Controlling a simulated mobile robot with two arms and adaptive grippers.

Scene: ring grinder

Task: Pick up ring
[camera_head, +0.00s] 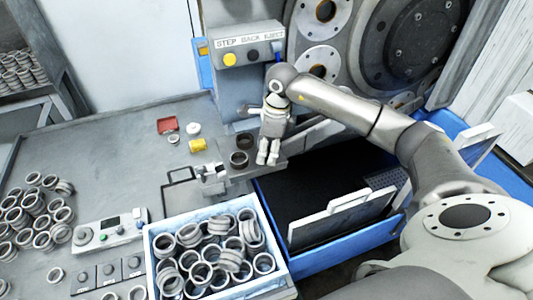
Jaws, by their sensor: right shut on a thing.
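My right gripper (267,160) reaches in from the right and points down beside the machine's control box. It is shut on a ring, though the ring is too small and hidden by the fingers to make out. Many grey metal rings (201,272) lie jumbled in a white-lined blue bin (165,227) at the front, left of the gripper. More loose rings (36,212) lie on the table at the left. Two dark rings (239,160) sit on a small grey block just left of the gripper. My left gripper is not in view.
The control box (247,57) with a yellow button stands behind the gripper, beside the large grinder (405,40). A blue bin with a dark inside (290,190) lies in front. A button panel (110,232) is on the table (110,160), whose left middle is clear.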

